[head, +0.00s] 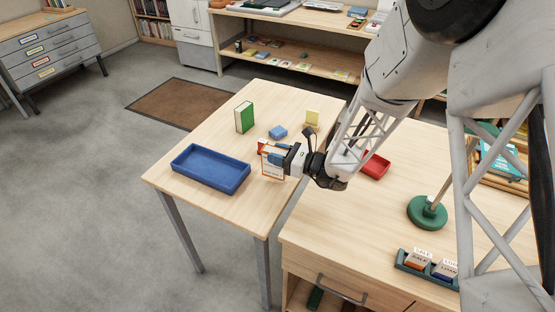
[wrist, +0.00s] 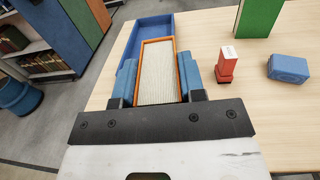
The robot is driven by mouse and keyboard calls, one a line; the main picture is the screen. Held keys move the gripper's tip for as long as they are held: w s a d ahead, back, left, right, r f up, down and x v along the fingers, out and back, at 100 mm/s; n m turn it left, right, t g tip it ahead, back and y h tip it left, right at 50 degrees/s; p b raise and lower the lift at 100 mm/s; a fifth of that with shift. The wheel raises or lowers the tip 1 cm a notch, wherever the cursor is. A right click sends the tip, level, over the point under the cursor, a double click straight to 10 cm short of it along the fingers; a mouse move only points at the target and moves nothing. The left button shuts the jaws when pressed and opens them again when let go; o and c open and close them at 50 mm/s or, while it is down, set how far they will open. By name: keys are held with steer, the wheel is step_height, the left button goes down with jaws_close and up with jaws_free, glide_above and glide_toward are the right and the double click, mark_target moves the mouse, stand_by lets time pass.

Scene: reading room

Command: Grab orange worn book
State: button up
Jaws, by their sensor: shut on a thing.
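The orange worn book (wrist: 157,77) is between the two blue fingers of my gripper (wrist: 158,84) in the wrist view. Its orange cover edges frame a pale page block that faces the wrist camera. The fingers press on both sides of it. In the head view the book (head: 272,168) shows as a pale face with orange edges, partly hidden by my gripper (head: 274,156). The book is near the right end of the blue tray; I cannot tell whether it touches the table.
The blue tray (head: 185,172) lies left of the book and looks empty. A green book (head: 245,118) stands behind it. A blue box (head: 278,132) and a red stamp-like object (wrist: 227,68) are close by. A red tray (head: 376,166) and green lamp base (head: 427,213) are right.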

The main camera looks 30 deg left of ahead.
steer(key=s+d+r, duration=0.1)
steer(key=s+d, duration=0.9)
steer(key=s, duration=0.2)
steer(key=shift+d+r, duration=0.3)
steer(key=shift+r, duration=0.1)
steer(key=shift+a, duration=0.1)
